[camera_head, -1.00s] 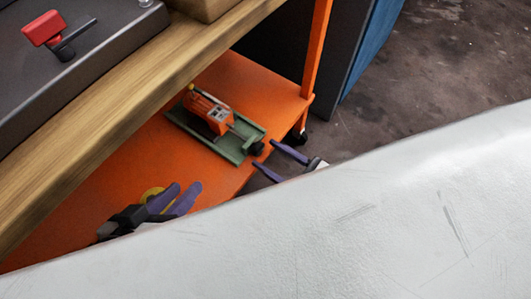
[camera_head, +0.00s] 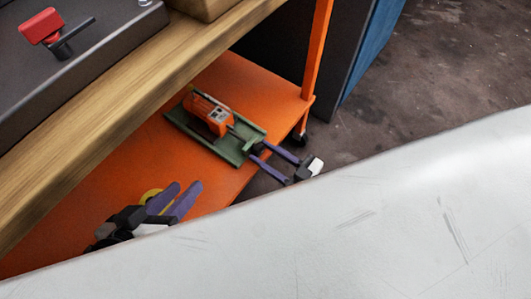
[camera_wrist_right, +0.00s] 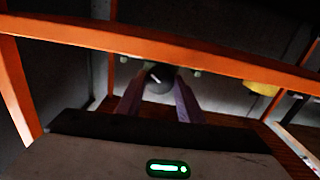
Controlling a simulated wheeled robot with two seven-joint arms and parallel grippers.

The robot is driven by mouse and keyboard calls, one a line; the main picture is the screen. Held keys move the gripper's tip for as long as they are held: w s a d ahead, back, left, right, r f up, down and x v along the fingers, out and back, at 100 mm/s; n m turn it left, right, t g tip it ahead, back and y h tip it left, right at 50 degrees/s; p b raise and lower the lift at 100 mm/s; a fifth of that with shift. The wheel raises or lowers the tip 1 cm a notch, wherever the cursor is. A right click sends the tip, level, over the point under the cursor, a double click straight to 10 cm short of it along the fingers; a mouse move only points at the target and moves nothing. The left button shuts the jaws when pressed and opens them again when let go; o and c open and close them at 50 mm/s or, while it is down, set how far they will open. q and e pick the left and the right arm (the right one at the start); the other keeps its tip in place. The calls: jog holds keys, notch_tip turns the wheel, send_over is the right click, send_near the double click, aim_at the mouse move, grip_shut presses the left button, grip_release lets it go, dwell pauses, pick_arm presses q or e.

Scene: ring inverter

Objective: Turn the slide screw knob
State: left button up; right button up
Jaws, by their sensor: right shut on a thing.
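The slide screw is a green base (camera_head: 185,122) with an orange carriage (camera_head: 208,115) on the orange lower shelf. Its dark round knob (camera_wrist_right: 158,78) shows end-on in the right wrist view, with a pale mark on its face. My right gripper (camera_head: 258,149) reaches in at the near right end of the base, and its purple fingers are closed on the knob, one on either side. In the head view the fingers mostly hide the knob. My left gripper (camera_head: 186,192) is at the lower left above the shelf, its purple fingers apart and empty, well away from the slide screw.
A wooden tabletop (camera_head: 150,78) overhangs the orange shelf (camera_head: 110,170). An orange post (camera_head: 317,50) stands behind my right gripper. A yellow round thing (camera_head: 152,194) lies by my left gripper. A large white surface (camera_head: 400,220) covers the lower right of the head view.

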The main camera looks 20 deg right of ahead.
jog(key=n, duration=0.4)
jog(key=shift+n, duration=1.2)
jog(key=o, duration=1.1)
jog(key=shift+c, duration=0.2)
jog(key=shift+s, duration=0.1)
jog(key=shift+f, duration=0.1)
